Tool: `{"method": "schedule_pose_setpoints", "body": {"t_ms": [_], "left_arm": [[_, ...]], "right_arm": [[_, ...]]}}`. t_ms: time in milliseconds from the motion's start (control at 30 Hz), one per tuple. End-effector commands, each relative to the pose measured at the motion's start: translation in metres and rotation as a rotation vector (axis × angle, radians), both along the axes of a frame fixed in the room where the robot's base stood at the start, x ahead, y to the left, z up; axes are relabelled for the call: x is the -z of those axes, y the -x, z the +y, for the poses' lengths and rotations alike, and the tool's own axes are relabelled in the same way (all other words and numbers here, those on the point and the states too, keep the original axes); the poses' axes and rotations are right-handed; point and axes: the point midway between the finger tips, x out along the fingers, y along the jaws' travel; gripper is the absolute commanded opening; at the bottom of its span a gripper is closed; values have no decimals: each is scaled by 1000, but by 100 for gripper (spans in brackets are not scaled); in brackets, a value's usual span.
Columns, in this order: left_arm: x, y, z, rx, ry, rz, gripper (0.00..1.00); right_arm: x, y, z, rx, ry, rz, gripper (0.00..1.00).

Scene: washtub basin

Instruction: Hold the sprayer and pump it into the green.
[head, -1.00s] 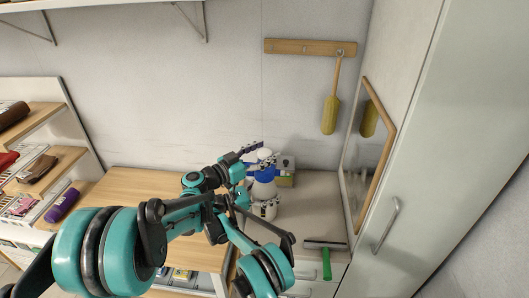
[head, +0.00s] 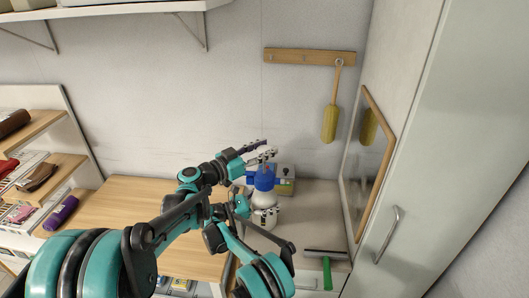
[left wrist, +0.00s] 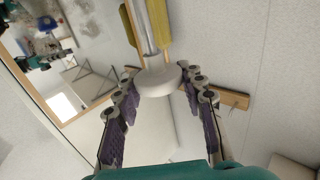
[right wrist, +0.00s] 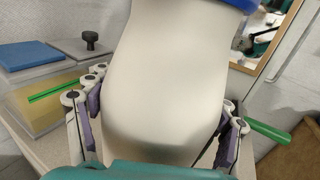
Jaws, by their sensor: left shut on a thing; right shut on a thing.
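The sprayer has a white rounded body (head: 264,200) with a blue collar (head: 264,178) and stands upright at the back of the counter. My left gripper (head: 264,152) is above it. In the left wrist view, its fingers (left wrist: 160,80) are closed at both sides of the white pump knob (left wrist: 157,86). A silver rod (left wrist: 153,28) extends from the knob. My right gripper (right wrist: 165,95) is shut around the white body (right wrist: 165,65), one finger on each side. My arm partly hides the sprayer in the head view. I cannot see a green zone on the sprayer.
A box with a green stripe (right wrist: 60,90) stands close behind the sprayer. A squeegee with a green handle (head: 327,272) lies at front right. A mirror (head: 367,165) and tall cabinet (head: 450,150) bound the right side. The wooden top (head: 140,205) is mostly bare.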

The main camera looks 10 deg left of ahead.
Motion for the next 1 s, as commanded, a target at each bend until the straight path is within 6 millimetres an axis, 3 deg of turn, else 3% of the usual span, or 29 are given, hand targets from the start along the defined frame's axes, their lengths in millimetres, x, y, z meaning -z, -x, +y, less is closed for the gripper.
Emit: {"method": "schedule_pose_setpoints", "body": {"t_ms": [33, 67, 133, 567, 1000], "left_arm": [[0, 0, 0, -1, 1, 1, 0], [0, 0, 0, -1, 0, 0, 44], [0, 0, 0, -1, 0, 0, 63], [1, 7, 8, -3, 0, 0, 63], [1, 69, 71, -5, -1, 1, 63]], "right_arm": [[0, 0, 0, 1, 0, -1, 50], [0, 0, 0, 1, -1, -2, 50], [0, 0, 0, 1, 0, -1, 50], [-1, 0, 0, 0, 1, 0, 50], [-1, 0, 0, 0, 1, 0, 50]]}}
